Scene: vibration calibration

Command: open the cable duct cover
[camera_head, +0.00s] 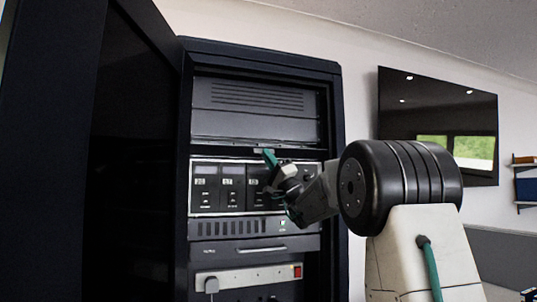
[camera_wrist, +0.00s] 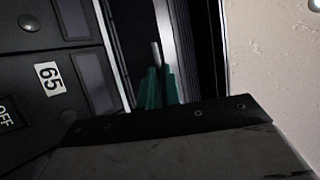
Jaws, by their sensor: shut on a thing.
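The grey slotted panel at the top of the rack, which I take as the cable duct cover (camera_head: 255,112), looks shut in the head view. A small light tab (camera_head: 262,150) shows at its lower edge. My gripper (camera_head: 269,156) reaches in from the right, its teal fingertips at that edge. In the wrist view the teal fingers (camera_wrist: 159,86) are close together on a thin pale metal piece (camera_wrist: 156,53), which looks like the tab or handle. The fingers hide where they touch it.
The dark cabinet door (camera_head: 130,150) stands open at left. Below the panel are the numbered modules (camera_head: 231,184), a drawer with a handle (camera_head: 255,248) and a power strip with a red switch (camera_head: 297,271). The cabinet's right frame (camera_head: 335,120) is close to my wrist. A screen (camera_head: 437,120) hangs on the wall.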

